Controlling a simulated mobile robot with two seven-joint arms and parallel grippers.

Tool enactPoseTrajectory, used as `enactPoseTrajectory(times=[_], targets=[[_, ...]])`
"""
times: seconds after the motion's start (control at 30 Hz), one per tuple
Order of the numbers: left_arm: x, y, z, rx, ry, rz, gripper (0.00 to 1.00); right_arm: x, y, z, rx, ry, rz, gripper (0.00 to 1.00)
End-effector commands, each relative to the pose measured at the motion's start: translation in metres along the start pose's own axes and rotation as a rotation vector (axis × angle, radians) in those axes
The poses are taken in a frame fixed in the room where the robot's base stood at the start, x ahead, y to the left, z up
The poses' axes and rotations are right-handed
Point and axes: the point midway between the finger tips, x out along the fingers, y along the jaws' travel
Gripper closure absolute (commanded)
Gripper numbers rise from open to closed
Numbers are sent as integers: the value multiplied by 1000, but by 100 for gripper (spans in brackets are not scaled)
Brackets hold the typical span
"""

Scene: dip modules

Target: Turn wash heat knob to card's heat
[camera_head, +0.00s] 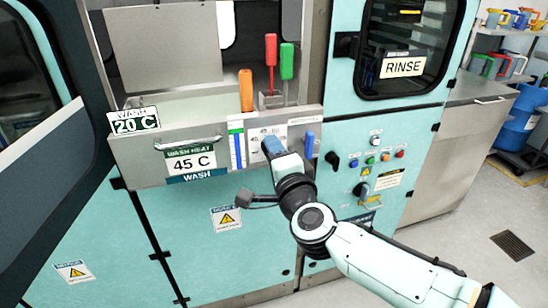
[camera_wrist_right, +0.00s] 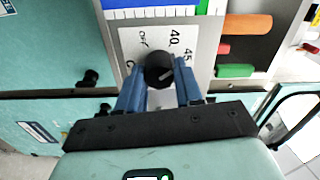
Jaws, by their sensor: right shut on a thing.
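My right gripper (camera_wrist_right: 158,88) is shut on the knob, with one blue finger on each side. In the head view my right gripper (camera_head: 272,148) covers the knob. A card reading "WASH HEAT 45 C" (camera_head: 191,162) is on the panel front. My left gripper is not in view.
A blue and green gauge strip (camera_head: 237,150) and a blue handle (camera_head: 309,144) flank the dial. Orange (camera_head: 246,90), red (camera_head: 270,50) and green (camera_head: 287,61) handles rise behind the panel. Several smaller controls (camera_head: 375,158) are at the right.

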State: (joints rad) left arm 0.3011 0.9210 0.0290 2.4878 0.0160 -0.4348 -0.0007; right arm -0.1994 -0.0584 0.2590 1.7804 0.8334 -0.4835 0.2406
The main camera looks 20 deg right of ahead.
Motion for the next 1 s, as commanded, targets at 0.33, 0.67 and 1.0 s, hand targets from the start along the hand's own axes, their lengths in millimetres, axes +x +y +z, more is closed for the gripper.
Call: enactPoseTrajectory(times=[0.33,0.67,1.0], targets=[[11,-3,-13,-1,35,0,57,0,2,1,232,-1,2,95],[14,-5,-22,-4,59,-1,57,0,2,0,323,-1,2,95],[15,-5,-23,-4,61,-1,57,0,1,0,332,-1,1,95]])
